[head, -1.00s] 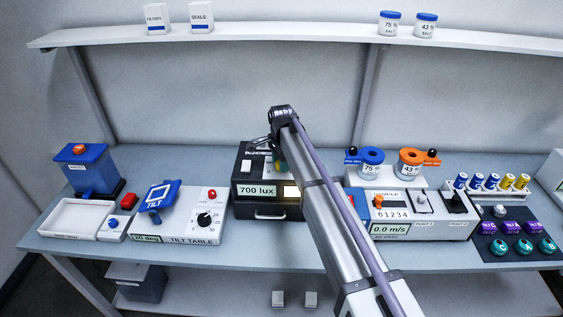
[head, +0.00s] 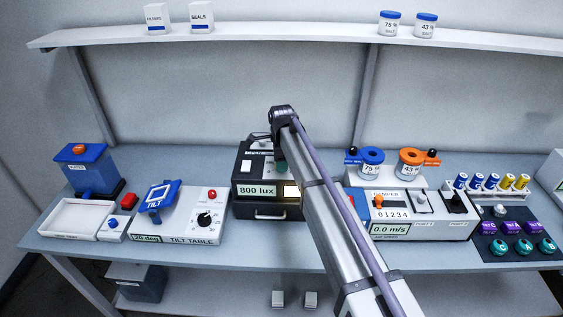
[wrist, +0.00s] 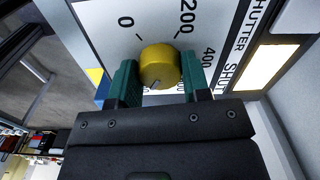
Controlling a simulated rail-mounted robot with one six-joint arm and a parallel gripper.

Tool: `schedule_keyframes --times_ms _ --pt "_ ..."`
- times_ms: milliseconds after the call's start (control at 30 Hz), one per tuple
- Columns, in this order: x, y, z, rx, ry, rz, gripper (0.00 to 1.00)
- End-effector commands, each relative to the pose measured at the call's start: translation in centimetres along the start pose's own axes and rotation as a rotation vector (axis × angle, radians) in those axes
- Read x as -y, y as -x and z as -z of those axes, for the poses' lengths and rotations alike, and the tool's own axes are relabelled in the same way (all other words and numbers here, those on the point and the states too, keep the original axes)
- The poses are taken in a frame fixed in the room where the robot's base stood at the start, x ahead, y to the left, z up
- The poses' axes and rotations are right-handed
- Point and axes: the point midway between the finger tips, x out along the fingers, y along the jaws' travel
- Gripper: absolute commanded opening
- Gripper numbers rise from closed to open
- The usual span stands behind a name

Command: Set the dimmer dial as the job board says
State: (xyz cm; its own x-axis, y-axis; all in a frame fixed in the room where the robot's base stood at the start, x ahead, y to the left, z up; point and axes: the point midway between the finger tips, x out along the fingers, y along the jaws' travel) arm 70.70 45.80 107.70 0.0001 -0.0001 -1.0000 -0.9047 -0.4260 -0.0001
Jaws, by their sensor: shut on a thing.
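The dimmer dial (wrist: 158,62) is a yellow round knob on a white panel in the wrist view. The printed marks 0, 200 and 400 show around it; the rest of the scale is hidden. A pale pointer line shows on the knob's lower edge. My gripper (wrist: 160,80) has its green fingers on both sides of the knob, shut on it. In the head view my arm covers most of the gripper and the dial. The black light box (head: 243,209) there reads 800 lux on its display (head: 256,190). I see no job board.
The tilt table unit (head: 188,231) stands left of the light box, with its own black dial. The damper unit (head: 408,230) stands right, with blue and orange ringed jars behind it. A SHUTTER label (wrist: 250,45) and a bright lit window (wrist: 262,66) sit beside the dial.

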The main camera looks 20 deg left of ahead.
Motion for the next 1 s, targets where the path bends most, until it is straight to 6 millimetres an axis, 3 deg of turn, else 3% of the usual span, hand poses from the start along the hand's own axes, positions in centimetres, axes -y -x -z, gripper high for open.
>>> schedule_keyframes --times_ms 167,200,433,767,1000 --pt "0.0 0.0 0.0 0.0 0.0 0.0 0.2" --pt "0.0 0.0 0.0 0.0 0.0 0.0 0.46" --pt "0.0 0.0 0.0 0.0 0.001 0.0 0.68" --pt "0.0 0.8 0.0 0.0 0.001 0.0 0.69" --pt "0.0 5.9 0.0 0.0 0.001 0.0 0.69"
